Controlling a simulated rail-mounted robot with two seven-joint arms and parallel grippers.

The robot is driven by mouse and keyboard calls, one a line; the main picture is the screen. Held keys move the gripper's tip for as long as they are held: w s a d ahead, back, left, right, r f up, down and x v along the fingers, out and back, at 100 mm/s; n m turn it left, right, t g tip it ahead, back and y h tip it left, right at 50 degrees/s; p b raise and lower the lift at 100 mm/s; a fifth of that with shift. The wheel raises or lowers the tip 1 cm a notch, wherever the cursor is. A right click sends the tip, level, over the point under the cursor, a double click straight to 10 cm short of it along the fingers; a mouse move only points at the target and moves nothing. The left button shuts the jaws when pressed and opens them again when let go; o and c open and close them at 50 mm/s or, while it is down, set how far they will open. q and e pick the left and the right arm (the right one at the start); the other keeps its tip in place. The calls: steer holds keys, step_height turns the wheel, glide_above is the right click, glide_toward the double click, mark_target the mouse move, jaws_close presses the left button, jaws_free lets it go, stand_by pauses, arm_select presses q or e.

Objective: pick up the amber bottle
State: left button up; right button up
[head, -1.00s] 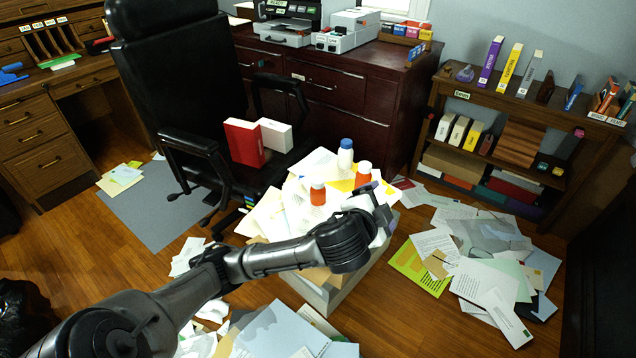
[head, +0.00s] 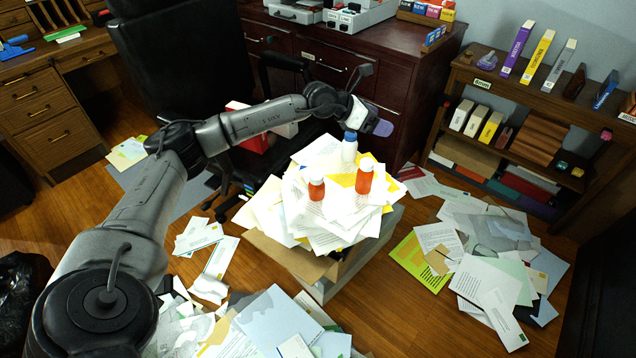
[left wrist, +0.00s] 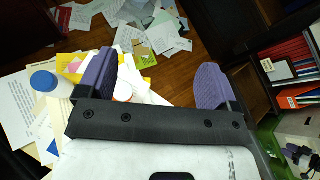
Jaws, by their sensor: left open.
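Two orange-amber bottles with white caps stand upright on the paper heap, a left one (head: 316,189) and a right one (head: 364,178); I cannot tell which one the task means. A white bottle with a blue cap (head: 349,148) stands behind them. My left gripper (head: 378,121) is open and empty, above and behind the bottles, near the blue-capped one. In the left wrist view, its purple fingers (left wrist: 153,80) are spread apart. The blue cap (left wrist: 43,80) shows left of them, and a white cap (left wrist: 123,91) shows beside the left finger. My right gripper is out of view.
The heaped papers (head: 270,222) lie on an open box (head: 322,288). Loose papers cover the floor on both sides. A black chair (head: 175,65) and a dark red cabinet (head: 395,72) stand behind, with a wooden shelf (head: 495,68) at the right.

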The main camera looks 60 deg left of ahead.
arm_select(q)
steer(key=s+a+f+m+g+y, duration=0.2)
steer(key=s+a+f+g+y, duration=0.1)
steer(key=s+a+f+g, duration=0.4)
steer(key=g+y, duration=0.2)
steer(key=g, duration=0.3)
glide_above(316, 175)
step_height(316, 175, down, 3)
steer(key=shift+m, duration=0.4)
steer(key=f+b, duration=0.1)
steer(key=f, duration=0.1)
steer(key=f+b, duration=0.2)
steer(key=f, duration=0.1)
steer(key=f+b, duration=0.1)
steer(key=f, duration=0.2)
steer(key=shift+d+f, duration=0.1)
steer(key=shift+d, duration=0.15)
steer(key=f+b, duration=0.5)
steer(key=shift+a+f, duration=0.1)
steer(key=shift+a, duration=0.1)
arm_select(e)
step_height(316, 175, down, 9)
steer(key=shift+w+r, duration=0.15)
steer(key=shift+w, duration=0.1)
arm_select(q)
steer(key=shift+c, duration=0.4)
steer(key=c, duration=1)
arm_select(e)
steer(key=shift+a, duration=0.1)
